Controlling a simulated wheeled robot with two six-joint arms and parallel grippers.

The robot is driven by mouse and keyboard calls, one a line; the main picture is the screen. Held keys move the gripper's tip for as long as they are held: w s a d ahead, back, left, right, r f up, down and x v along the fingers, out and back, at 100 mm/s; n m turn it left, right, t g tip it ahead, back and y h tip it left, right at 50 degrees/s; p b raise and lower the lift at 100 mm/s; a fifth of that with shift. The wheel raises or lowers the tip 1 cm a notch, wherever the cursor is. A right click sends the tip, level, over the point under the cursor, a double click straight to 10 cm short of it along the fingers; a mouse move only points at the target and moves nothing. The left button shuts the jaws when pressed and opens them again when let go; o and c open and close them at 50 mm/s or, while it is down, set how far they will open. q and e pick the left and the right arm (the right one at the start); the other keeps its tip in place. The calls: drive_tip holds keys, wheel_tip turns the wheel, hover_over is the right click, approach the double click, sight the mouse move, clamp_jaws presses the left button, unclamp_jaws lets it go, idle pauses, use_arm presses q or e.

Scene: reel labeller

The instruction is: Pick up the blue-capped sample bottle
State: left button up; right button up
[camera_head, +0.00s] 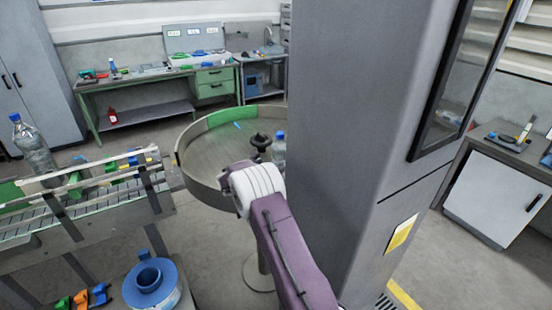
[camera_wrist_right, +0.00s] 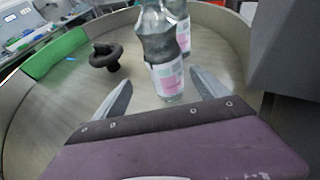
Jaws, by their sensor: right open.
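In the head view a clear bottle with a blue cap (camera_head: 279,147) stands on the round turntable (camera_head: 188,178), partly hidden by the grey column. Another blue-capped bottle (camera_head: 36,150) stands at the left conveyor. In the right wrist view a bottle with a white and pink label (camera_wrist_right: 167,78) stands just beyond and between my fingertips, with a second bottle (camera_wrist_right: 183,36) close behind it; their tops are cut off. My right gripper (camera_wrist_right: 162,92) is open and empty, low over the turntable. In the head view its fingers are hidden behind my wrist. My left gripper is not in view.
A black knob (camera_wrist_right: 106,57) rises from the turntable left of the bottles, also visible in the head view (camera_head: 261,142). A raised rim and green strip (camera_wrist_right: 55,54) border it. The tall grey cabinet (camera_head: 350,130) stands close on the right.

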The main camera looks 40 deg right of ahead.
sight(279, 164)
drive_tip(key=p+x, duration=0.1)
drive_tip(key=x, duration=0.1)
drive_tip(key=p+x, duration=0.1)
drive_tip(key=x, duration=0.2)
drive_tip(key=s+p+x, duration=0.1)
drive_tip(key=x, duration=0.1)
drive_tip(key=shift+d+f, duration=0.4)
drive_tip(key=shift+d, duration=0.1)
drive_tip(key=shift+w, duration=0.2)
drive_tip(key=shift+a+r, duration=0.1)
drive_tip(key=shift+a, duration=0.25)
drive_tip(key=shift+d, duration=0.4)
drive_tip(key=c, duration=1.1)
drive_tip(key=shift+f, duration=0.2)
drive_tip(key=c, duration=0.5)
drive_tip(key=shift+r, duration=0.1)
clamp_jaws()
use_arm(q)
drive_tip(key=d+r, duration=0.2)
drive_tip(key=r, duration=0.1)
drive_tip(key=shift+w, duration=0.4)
use_arm(e)
drive_tip(key=shift+a, duration=0.15)
